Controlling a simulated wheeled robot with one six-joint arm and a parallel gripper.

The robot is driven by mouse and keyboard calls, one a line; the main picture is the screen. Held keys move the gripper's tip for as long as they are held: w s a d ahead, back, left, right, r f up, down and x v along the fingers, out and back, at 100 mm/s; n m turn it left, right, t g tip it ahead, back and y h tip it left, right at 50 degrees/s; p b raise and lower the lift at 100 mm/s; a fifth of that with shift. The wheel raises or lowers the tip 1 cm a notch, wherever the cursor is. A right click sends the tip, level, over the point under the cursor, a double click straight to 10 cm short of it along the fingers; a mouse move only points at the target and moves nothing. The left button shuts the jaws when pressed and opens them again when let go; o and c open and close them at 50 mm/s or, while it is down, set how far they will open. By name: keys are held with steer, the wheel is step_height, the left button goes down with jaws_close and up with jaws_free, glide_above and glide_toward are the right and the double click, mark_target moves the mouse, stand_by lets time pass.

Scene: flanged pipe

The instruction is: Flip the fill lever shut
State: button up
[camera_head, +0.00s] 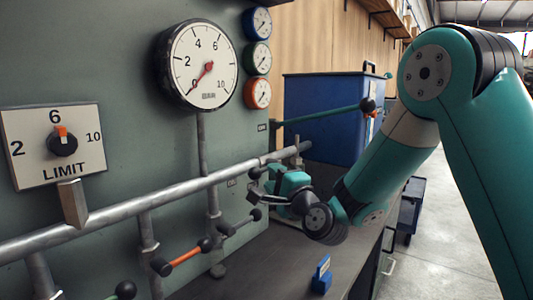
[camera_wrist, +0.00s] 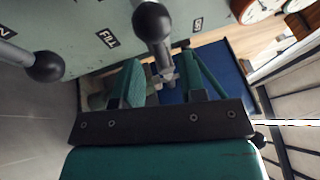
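My gripper (camera_wrist: 160,85) is open, with its two teal fingers apart. In the wrist view a grey lever with a black ball knob (camera_wrist: 152,20) shows close to the camera, its shaft running down into the gap between the fingers. I cannot tell whether they touch it. A FILL label (camera_wrist: 107,38) is on the panel to its left, so this is likely the fill lever. In the head view my gripper (camera_head: 268,190) is at the pipe's right part, with a small black knob (camera_head: 255,172) just left of the fingers. The lever's mount is mostly hidden there.
A second black-knobbed lever (camera_wrist: 45,66) is left in the wrist view. In the head view, an orange lever (camera_head: 186,257) and grey lever (camera_head: 240,222) sit below the pipe (camera_head: 150,205). A teal lever (camera_head: 325,116) sticks out before a blue box (camera_head: 325,90). A small blue block (camera_head: 321,280) stands on the bench.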

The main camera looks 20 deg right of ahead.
steer(key=shift+p+x, duration=1.6)
steer(key=shift+x, duration=0.4)
steer(key=shift+c, duration=0.5)
jaws_close()
